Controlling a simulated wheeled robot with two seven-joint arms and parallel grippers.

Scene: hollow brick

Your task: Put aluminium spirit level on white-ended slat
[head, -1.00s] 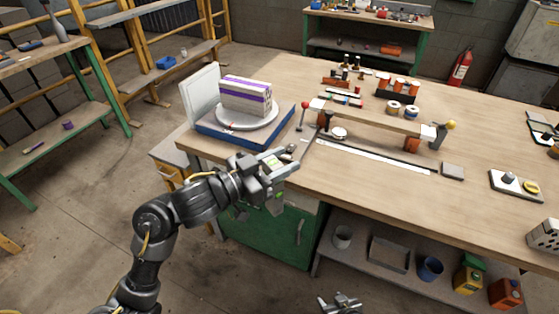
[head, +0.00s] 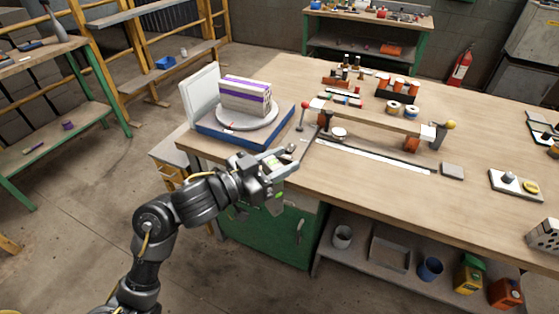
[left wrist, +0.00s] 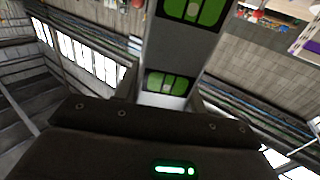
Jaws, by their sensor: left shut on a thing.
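The aluminium spirit level (left wrist: 178,48) is a grey bar with green vials, running up between the fingers in the left wrist view. My left gripper (head: 284,163) is shut on it near the table's front edge. In the head view the level is hard to make out beside the fingers. The level is apart from the slat. My right gripper is out of view.
A blue-based stand with a round grey plate (head: 246,122) carries a striped block (head: 245,96) behind my left gripper. A red-knobbed lever (head: 303,108) stands left of the slat and a yellow knob (head: 449,125) right. A white strip (head: 375,157) lies in front.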

